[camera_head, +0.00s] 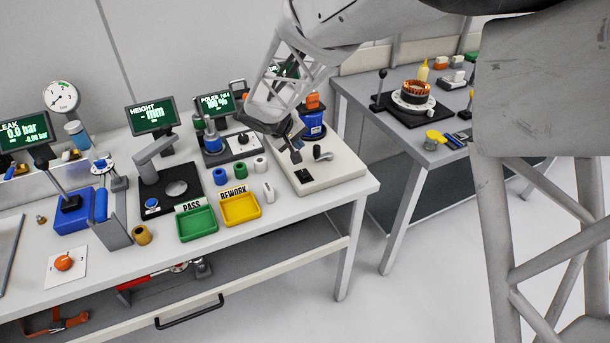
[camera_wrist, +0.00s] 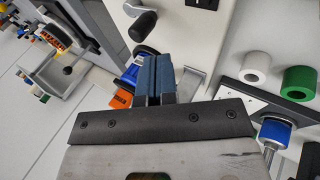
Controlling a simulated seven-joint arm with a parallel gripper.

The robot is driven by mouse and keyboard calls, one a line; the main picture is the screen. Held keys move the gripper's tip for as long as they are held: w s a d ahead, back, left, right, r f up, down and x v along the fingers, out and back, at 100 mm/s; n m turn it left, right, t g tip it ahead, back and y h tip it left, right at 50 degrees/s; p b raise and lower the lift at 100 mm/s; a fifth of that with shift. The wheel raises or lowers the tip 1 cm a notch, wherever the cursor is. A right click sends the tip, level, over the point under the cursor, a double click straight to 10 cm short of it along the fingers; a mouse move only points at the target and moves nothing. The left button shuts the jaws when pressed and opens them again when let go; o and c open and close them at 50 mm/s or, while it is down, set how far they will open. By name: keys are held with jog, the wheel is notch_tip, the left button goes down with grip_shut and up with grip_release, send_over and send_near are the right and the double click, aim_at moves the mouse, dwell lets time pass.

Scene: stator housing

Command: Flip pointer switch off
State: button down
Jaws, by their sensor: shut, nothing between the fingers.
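My gripper (camera_head: 295,152) is shut and empty above the pale box (camera_head: 340,172) at the bench's right end. Its blue-grey fingers meet in the wrist view (camera_wrist: 155,78). Which of these is the pointer switch I cannot tell.
A blue cylinder (camera_head: 312,127) with orange above it stands behind my gripper. White, green and blue rings (camera_head: 240,170) and a yellow tray (camera_head: 240,208) lie to the left. A second table (camera_head: 400,145) stands across a gap at the right.

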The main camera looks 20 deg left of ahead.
aim_at(305, 175)
jog(key=shift+s+d+f, duration=0.25)
jog(key=shift+f, duration=0.65)
jog(key=shift+s+d+f, duration=0.3)
jog(key=shift+f, duration=0.65)
jog(key=shift+s+d+f, duration=0.25)
jog(key=shift+f, duration=0.65)
jog(key=shift+s+d+f, duration=0.2)
jog(key=shift+f, duration=0.55)
dwell(1.0)
jog(key=shift+s+d+f, duration=0.15)
jog(key=shift+d+f, duration=0.05)
jog(key=shift+f, duration=0.25)
jog(key=shift+s+d+f, duration=0.15)
jog(key=shift+f, duration=0.25)
dwell(0.6)
jog(key=shift+r, duration=0.1)
jog(key=shift+w+a+r, duration=0.2)
jog(key=shift+r, duration=0.35)
jog(key=shift+w+a+r, duration=0.2)
jog(key=shift+r, duration=0.45)
jog(key=shift+w+a+r, duration=0.25)
jog(key=shift+r, duration=0.55)
jog(key=shift+w+a+r, duration=0.2)
jog(key=shift+a+r, duration=0.05)
jog(key=shift+r, duration=0.5)
jog(key=shift+w+a+r, duration=0.25)
jog(key=shift+r, duration=0.55)
